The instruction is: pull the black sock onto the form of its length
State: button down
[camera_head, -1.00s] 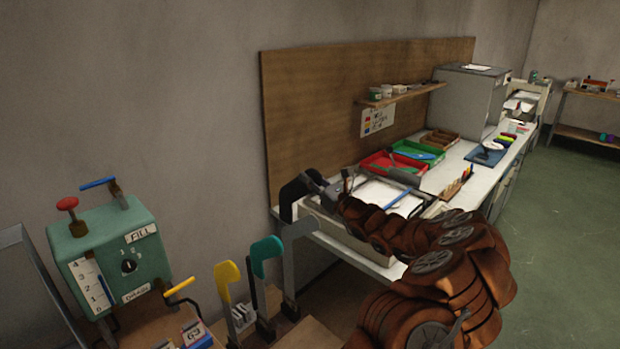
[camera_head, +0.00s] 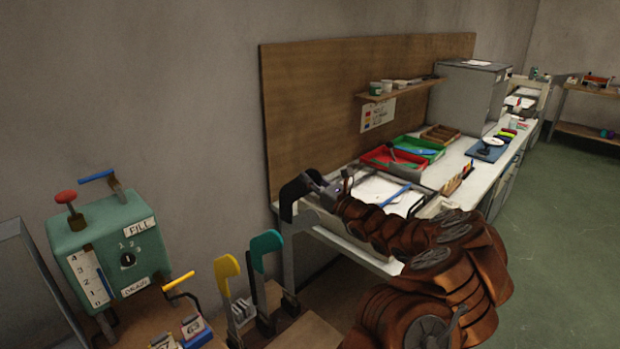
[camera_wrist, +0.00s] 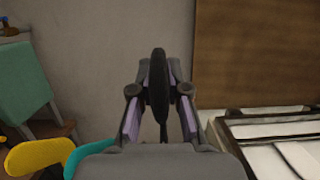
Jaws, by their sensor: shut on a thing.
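The black sock (camera_head: 297,188) hangs from my gripper (camera_head: 325,186), its foot toward the gripper and its leg pointing down. In the wrist view the sock (camera_wrist: 158,85) is pinched between the two purple-padded fingers (camera_wrist: 158,95). A grey form (camera_head: 288,262) stands upright directly below the sock, the rightmost in a row. The sock's lower edge meets or overlaps the top of this form; I cannot tell how far it is around it.
A green machine (camera_head: 110,245) with levers stands at the left. The white workbench (camera_head: 455,165) behind holds a tray (camera_head: 350,235), a red bin (camera_head: 380,158) and a green bin (camera_head: 425,145). A wooden backboard (camera_head: 330,110) rises behind the bench.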

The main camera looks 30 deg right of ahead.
aim_at(310, 216)
jog(key=shift+f+b, duration=3.85)
jog(key=shift+f, duration=2.7)
jog(key=c, duration=1.1)
grip_release()
jog(key=shift+o, duration=0.2)
jog(key=v, duration=1.2)
